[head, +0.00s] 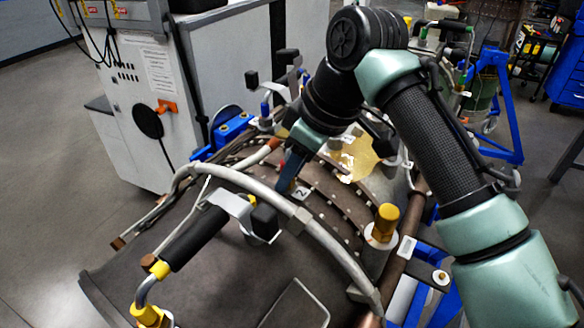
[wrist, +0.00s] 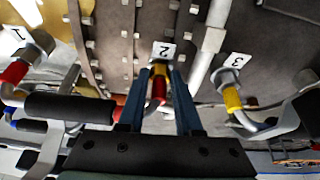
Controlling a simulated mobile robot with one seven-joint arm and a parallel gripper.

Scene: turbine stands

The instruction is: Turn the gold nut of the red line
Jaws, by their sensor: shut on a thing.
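In the wrist view, the gold nut (wrist: 160,69) sits just below the white label 2 (wrist: 163,52), with the red line (wrist: 159,88) running from it toward my wrist. My gripper (wrist: 161,74) has its two blue fingers on either side of the nut and is shut on it. In the head view, my gripper (head: 287,176) reaches down to the brown casing beside label 2 (head: 302,192).
In the wrist view, a red-collared fitting (wrist: 14,72) stands left by label 1, and a yellow-collared fitting (wrist: 232,98) right by label 3. In the head view, a grey pipe (head: 330,245) curves in front of my gripper; a gold-capped post (head: 385,220) stands right.

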